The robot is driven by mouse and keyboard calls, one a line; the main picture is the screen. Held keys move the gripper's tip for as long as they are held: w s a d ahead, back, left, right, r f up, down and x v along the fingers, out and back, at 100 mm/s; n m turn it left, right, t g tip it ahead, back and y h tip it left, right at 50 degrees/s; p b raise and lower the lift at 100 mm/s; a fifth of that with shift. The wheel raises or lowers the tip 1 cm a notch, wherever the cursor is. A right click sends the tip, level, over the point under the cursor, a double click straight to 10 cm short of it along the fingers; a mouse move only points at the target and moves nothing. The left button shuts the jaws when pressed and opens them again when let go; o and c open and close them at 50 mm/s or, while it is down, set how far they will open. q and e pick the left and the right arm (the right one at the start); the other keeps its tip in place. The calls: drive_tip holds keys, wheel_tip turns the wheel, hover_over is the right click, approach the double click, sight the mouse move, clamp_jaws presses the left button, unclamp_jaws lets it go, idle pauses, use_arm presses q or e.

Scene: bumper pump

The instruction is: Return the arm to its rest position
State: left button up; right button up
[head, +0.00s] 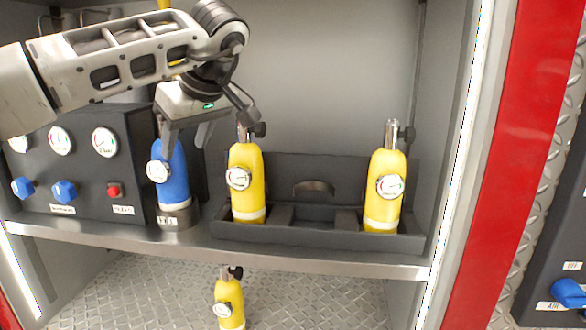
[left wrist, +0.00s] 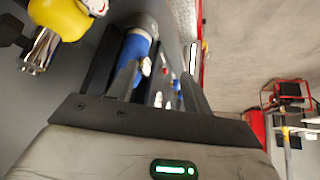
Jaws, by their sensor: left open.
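My left gripper (head: 186,146) is open, its fingers pointing down near the top of a blue bottle (head: 174,184) with a gauge. The bottle stands upright in a dark round base on the shelf. In the left wrist view the open fingers (left wrist: 162,70) show with the blue bottle (left wrist: 138,44) beyond the left one; I cannot tell whether they touch. My left arm (head: 120,62) stretches in from the upper left over the shelf. My right gripper is not in view.
Two yellow bottles (head: 247,184) (head: 384,188) stand in a dark tray (head: 318,238) right of the blue one. A gauge panel (head: 82,190) stands at left. Another yellow bottle (head: 229,304) is below the shelf edge (head: 330,262). The cabinet's right wall bounds the space.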

use_arm(q)
drive_tip(key=s+d+f+g+h, duration=0.2)
drive_tip(key=s+d+f+h, duration=0.25)
drive_tip(key=d+f, duration=0.55)
drive_tip(key=s+d+f+g+h, duration=0.2)
drive_tip(key=s+d+f+h, duration=0.25)
drive_tip(key=d+f, duration=0.45)
drive_tip(key=s+d+n+g+h, duration=0.5)
drive_tip(key=s+d+n+h, duration=0.4)
drive_tip(key=d+h, duration=0.4)
drive_tip(key=w+a+f+n+t+y, duration=0.1)
drive_tip(key=w+a+f+n+t, duration=0.15)
drive_tip(key=a+n+t, duration=0.7)
drive_tip(key=w+a+f+n+t+y, duration=0.1)
drive_tip(key=a+f+n+t+y, duration=0.2)
drive_tip(key=n+t, duration=1.35)
drive_tip(key=s+a+f+n+g+y, duration=0.5)
drive_tip(key=s+a+f+n, duration=0.2)
drive_tip(key=f+n, duration=0.4)
drive_tip(key=s+a+f+n+g+y, duration=0.4)
drive_tip(key=s+a+f+n+g, duration=0.2)
drive_tip(key=a+f+n, duration=0.3)
wheel_tip(320, 180, down, 3)
drive_tip(key=s+n, duration=0.1)
drive_tip(key=n, duration=0.2)
drive_tip(key=shift+s+a+r+n+y, duration=0.2)
drive_tip(key=shift+s+a+n+y, duration=0.1)
drive_tip(key=shift+a+y, duration=0.1)
